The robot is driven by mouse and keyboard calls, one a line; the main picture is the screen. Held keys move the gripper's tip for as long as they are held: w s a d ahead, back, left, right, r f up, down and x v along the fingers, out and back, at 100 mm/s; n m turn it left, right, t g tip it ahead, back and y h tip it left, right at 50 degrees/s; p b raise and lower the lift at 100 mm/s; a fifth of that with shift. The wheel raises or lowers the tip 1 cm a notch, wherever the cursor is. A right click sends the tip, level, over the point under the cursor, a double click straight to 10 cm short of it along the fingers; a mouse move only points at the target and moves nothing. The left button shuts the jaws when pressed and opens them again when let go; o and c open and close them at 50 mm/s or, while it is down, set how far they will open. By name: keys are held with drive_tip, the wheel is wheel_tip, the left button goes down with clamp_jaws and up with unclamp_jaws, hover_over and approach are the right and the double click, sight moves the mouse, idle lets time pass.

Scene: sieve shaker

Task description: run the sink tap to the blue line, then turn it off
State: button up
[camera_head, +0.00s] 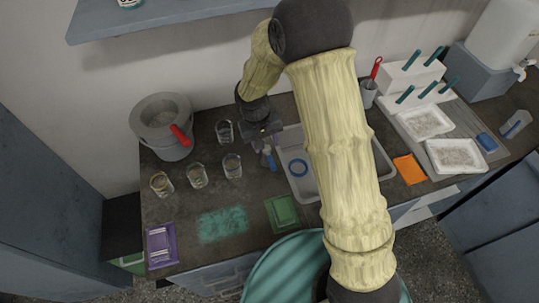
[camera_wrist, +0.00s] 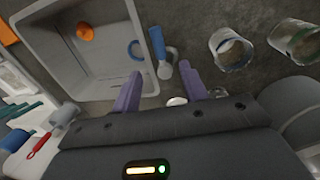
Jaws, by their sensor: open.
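The grey sink basin (camera_head: 285,176) is set in the dark counter, partly hidden behind my arm; it fills the upper left of the wrist view (camera_wrist: 62,72). A blue ring (camera_head: 298,168) shows inside it, also in the wrist view (camera_wrist: 135,50). I cannot tell whether it is the blue line. The tap, with a blue lever (camera_wrist: 156,40) and grey body (camera_wrist: 165,68), stands at the basin's edge beside the lever. No water stream is visible. My gripper (camera_wrist: 163,88) is open, its purple fingers apart and empty near the tap.
Several glass jars (camera_head: 197,176) stand left of the sink, with a grey pot (camera_head: 158,120) with a red handle behind them. A green tray (camera_head: 282,213) and purple rack (camera_head: 161,246) lie at the front. An orange disc (camera_wrist: 84,32) is in the basin.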

sight(270, 159)
drive_tip(key=f, duration=0.3)
drive_tip(key=d+f, duration=0.1)
drive_tip(key=f, duration=0.1)
drive_tip(key=f+p, duration=0.1)
drive_tip(key=f, duration=0.2)
drive_tip(key=shift+w+d+f, duration=0.15)
drive_tip(key=shift+w+f, duration=0.05)
drive_tip(key=shift+f, duration=0.1)
drive_tip(key=shift+c, duration=0.2)
clamp_jaws()
